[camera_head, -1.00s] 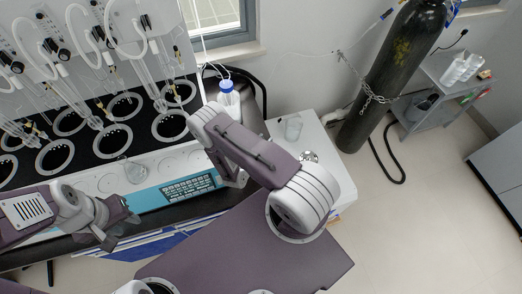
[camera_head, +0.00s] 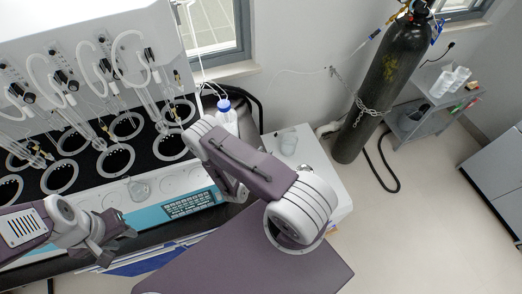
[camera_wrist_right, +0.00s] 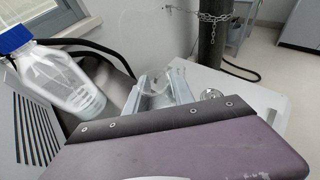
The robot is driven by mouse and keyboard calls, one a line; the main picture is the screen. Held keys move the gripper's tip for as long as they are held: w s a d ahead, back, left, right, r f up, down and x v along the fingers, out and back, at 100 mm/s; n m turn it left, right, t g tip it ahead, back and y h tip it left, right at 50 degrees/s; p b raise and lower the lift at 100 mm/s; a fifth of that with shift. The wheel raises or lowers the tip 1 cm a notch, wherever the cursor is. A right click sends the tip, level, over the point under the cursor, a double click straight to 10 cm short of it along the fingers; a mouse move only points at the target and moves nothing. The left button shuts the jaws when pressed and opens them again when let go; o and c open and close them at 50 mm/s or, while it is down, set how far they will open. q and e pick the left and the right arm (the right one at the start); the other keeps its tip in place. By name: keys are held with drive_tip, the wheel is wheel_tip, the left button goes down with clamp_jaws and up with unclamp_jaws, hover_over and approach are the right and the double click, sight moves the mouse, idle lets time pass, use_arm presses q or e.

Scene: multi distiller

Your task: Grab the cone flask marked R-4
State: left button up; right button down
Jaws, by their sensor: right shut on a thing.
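A clear glass flask (camera_head: 288,140) stands on the white side table; in the right wrist view the glass (camera_wrist_right: 157,86) shows between my right gripper's pale fingers. No marking on it is readable. My right gripper (camera_wrist_right: 158,95) is shut on this flask; in the head view my own right arm mostly hides it. A second glass flask (camera_head: 138,188) stands on the front ledge of the distiller, upper right of my left gripper. My left gripper (camera_head: 117,246) is open and empty in front of the distiller, apart from that flask.
A bottle with a blue cap (camera_head: 225,117) stands close to my right arm; it shows large in the wrist view (camera_wrist_right: 68,80). The white side table (camera_head: 318,158) carries a small metal object (camera_wrist_right: 210,94). A chained dark gas cylinder (camera_head: 385,80) stands behind. Open floor lies right.

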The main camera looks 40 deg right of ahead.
drive_tip(key=s+r+p, duration=0.6)
drive_tip(key=s+p, duration=0.1)
drive_tip(key=s, duration=0.3)
drive_tip(key=shift+d, duration=0.2)
